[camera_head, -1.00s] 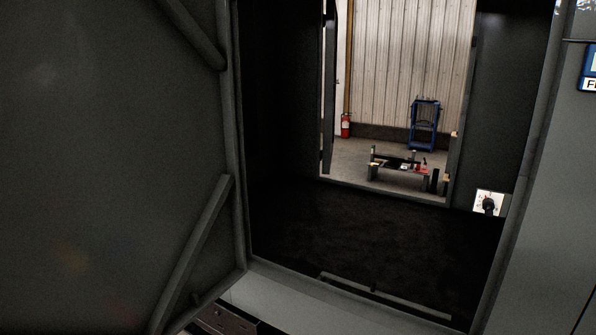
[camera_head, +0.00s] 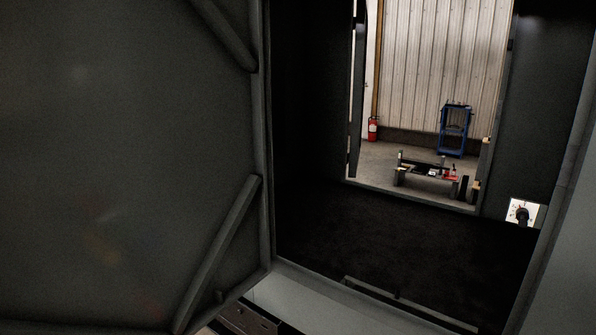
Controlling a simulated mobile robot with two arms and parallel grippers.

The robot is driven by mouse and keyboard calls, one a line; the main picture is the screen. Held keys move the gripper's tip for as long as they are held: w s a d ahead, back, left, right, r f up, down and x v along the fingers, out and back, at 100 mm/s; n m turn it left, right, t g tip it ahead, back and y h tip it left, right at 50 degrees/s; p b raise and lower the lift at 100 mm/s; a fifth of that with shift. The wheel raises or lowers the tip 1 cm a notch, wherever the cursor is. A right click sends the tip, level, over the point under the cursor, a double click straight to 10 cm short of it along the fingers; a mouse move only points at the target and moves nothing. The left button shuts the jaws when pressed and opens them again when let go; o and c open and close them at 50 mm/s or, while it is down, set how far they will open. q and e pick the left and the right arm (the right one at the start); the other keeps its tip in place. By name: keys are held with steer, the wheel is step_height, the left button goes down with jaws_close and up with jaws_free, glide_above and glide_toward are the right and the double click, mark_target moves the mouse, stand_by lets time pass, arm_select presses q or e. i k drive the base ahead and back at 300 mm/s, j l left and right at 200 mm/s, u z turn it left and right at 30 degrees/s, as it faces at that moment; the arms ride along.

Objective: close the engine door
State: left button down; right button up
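The engine door (camera_head: 120,160) is a large dark grey panel filling the left of the head view. Its inner face shows, with tubular braces (camera_head: 219,235) along its right side. The door stands open beside the dark enclosure opening (camera_head: 400,240). Neither of my grippers is in view, so I cannot see whether anything touches the door.
Through the enclosure's far opening I see a blue cart (camera_head: 454,130), a red fire extinguisher (camera_head: 373,128) and a low bench with items (camera_head: 428,171). A white switch plate (camera_head: 522,212) with a black knob is on the right inner wall. A pale sill (camera_head: 320,300) runs below.

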mark_target(133, 190)
steer(key=i+j, duration=0.1)
steer(key=j, duration=0.7)
steer(key=i+j, duration=0.1)
steer(key=j, duration=0.65)
steer(key=i+j, duration=0.1)
steer(key=j, duration=0.7)
steer(key=i+j, duration=0.1)
steer(key=j, duration=0.65)
steer(key=i+j, duration=0.15)
steer(key=j, duration=0.65)
steer(key=i+j+z, duration=0.1)
steer(key=j, duration=0.65)
steer(key=j+z, duration=0.2)
steer(key=z, duration=0.25)
steer(key=j+z, duration=0.2)
steer(key=z, duration=0.3)
steer(key=k+j+z, duration=0.1)
steer(key=z, duration=0.35)
steer(key=j, duration=0.1)
